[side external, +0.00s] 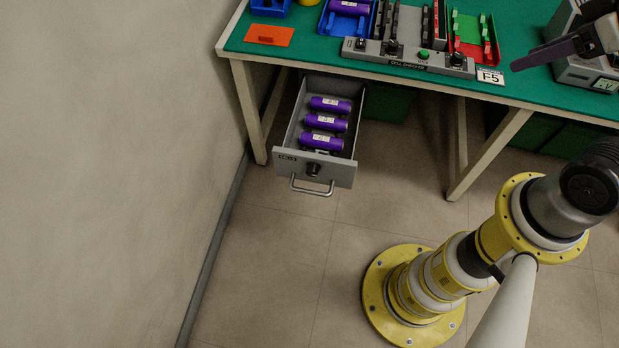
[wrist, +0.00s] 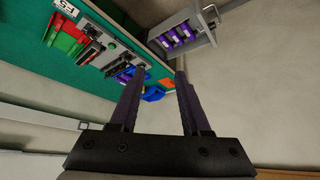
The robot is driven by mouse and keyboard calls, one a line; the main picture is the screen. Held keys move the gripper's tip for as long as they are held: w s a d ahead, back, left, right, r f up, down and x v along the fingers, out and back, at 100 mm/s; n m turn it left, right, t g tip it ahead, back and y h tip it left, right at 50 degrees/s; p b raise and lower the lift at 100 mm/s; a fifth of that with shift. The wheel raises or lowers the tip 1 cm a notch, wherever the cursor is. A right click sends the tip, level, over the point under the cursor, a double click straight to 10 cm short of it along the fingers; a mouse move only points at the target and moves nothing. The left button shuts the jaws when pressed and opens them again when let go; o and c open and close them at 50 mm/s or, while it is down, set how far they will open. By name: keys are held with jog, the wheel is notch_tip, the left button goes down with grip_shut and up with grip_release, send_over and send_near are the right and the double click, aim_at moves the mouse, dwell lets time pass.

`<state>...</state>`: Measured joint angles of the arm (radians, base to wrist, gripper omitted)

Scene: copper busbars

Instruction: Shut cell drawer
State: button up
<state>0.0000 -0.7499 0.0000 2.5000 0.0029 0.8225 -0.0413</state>
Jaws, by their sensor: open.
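The cell drawer (side external: 287,155) is pulled out from under the left part of the bench. It is a grey box with a front handle (side external: 312,188) and a round dark knob. Several purple cells (side external: 326,121) lie in it in a row. The drawer also shows in the wrist view (wrist: 208,41), upper right, with its handle facing right. My gripper (wrist: 160,75) is open and empty, its two dark fingers apart. In the side external view one finger (side external: 543,55) shows above the right part of the bench, well away from the drawer.
The green-topped bench (side external: 330,60) carries a cell checker panel (side external: 415,58), an orange card (side external: 269,35), blue bins and red and green racks (side external: 472,38). A grey meter (side external: 590,72) stands at the right. A bench leg (side external: 490,150) is right of the drawer. The floor before the drawer is clear.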

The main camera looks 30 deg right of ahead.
jog(key=w+a+r+n+t, duration=0.1)
jog(key=w+r+t, duration=0.5)
jog(key=w, duration=0.4)
jog(key=w+a+r+n+t, duration=0.1)
jog(key=w+r+t, duration=0.2)
jog(key=w+r, duration=0.6)
jog(key=w+a+f+n+t, duration=0.1)
jog(key=w+a+f+t, duration=0.2)
jog(key=w, duration=0.8)
jog(key=w+a+f+n, duration=0.1)
jog(key=w+a+f, duration=0.5)
jog(key=a+f, duration=0.15)
jog(key=n+g+y, duration=0.1)
jog(key=n+y, duration=0.5)
jog(key=n, duration=0.3)
send_over(312, 193)
jog(key=d, duration=0.3)
notch_tip(312, 193, down, 41)
jog(key=s+d+f+n+g+y, duration=0.1)
jog(key=s+d+f+n+g, duration=0.2)
jog(key=s+f, duration=0.8)
jog(key=shift+g, duration=0.4)
jog(key=x, duration=1.4)
jog(key=shift+w+a+r, duration=0.15)
jog(key=shift+a, duration=0.15)
